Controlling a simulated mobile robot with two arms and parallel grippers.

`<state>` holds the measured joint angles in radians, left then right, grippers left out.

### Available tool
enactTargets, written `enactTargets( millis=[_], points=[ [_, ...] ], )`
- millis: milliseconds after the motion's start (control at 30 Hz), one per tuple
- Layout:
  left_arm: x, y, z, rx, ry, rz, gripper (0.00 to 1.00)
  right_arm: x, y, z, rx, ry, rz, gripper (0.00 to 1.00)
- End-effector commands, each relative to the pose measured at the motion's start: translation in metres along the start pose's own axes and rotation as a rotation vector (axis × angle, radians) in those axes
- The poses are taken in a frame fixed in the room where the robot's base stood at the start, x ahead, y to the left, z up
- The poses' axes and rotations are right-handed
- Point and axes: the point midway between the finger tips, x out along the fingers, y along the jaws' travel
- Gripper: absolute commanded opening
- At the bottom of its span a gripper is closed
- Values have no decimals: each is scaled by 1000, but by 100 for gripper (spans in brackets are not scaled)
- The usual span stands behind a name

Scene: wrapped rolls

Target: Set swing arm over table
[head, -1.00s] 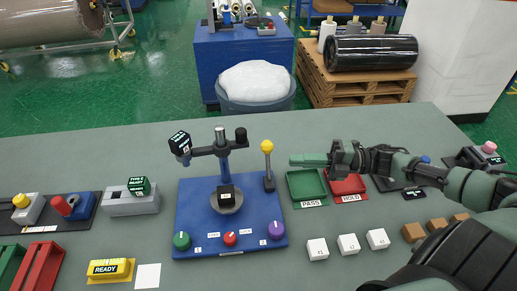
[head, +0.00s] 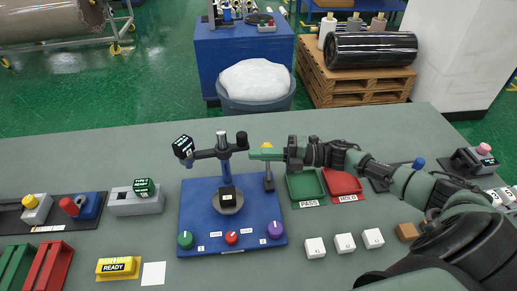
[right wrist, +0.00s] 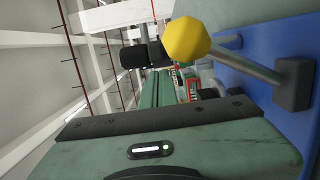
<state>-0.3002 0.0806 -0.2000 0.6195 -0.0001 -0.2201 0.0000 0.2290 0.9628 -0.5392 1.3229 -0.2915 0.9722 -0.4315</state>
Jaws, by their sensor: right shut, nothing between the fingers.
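The swing arm (head: 205,154) is a dark horizontal bar on an upright post on the blue base (head: 200,215). Its left end carries a black cube-shaped head (head: 183,146), out to the left; its right end has a dark knob (head: 242,140). The round grey table (head: 229,206) stands in front of the post, with a small black block (head: 227,193) on it. My right gripper (head: 256,153) is shut and empty, pointing left across the yellow-knobbed lever (head: 268,175). The yellow knob (right wrist: 187,39) is close beside the fingers in the right wrist view. My left gripper is not in view.
Green (head: 306,186) and red (head: 342,183) trays lie right of the base, under my right arm. Several white blocks (head: 344,243) stand in front. Green, red and purple knobs (head: 275,229) line the base's front. A grey device (head: 136,202) stands to the left.

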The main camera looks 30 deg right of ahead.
Motion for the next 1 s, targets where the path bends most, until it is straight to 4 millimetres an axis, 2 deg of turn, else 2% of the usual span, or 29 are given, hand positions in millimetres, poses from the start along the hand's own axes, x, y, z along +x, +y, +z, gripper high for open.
enactTargets(
  millis=[133,500,800,1000],
  points=[
    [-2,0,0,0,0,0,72,2,0,6,0,1,1,0],
    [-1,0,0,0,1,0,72,2,0,7,0,2,0,0],
    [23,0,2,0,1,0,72,2,-3,21,-2,0,1,0],
    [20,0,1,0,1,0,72,1,0,22,0,0,0,0]
  ],
)
